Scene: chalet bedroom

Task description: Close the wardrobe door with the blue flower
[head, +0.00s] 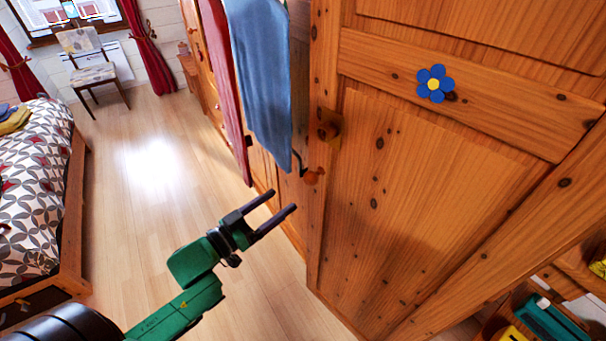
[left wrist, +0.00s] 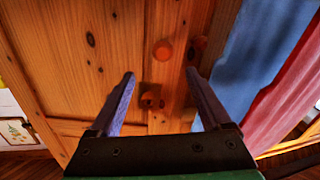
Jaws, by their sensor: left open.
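The wooden wardrobe door (head: 400,200) with the blue flower (head: 436,84) fills the right of the head view. It stands out at an angle, with shelf contents showing past its lower right edge. A round wooden knob (head: 330,124) sits near its left edge. My left gripper (head: 284,200) is open and empty, left of the door's left edge and lower than the knob in the picture. In the left wrist view, the open fingers (left wrist: 160,73) point toward wood with a round knob (left wrist: 162,50) and a dark metal fitting (left wrist: 150,95). I cannot tell any contact. My right gripper is out of view.
A bed (head: 35,190) stands at the left and a chair (head: 90,68) at the back. The floor (head: 150,190) between is clear.

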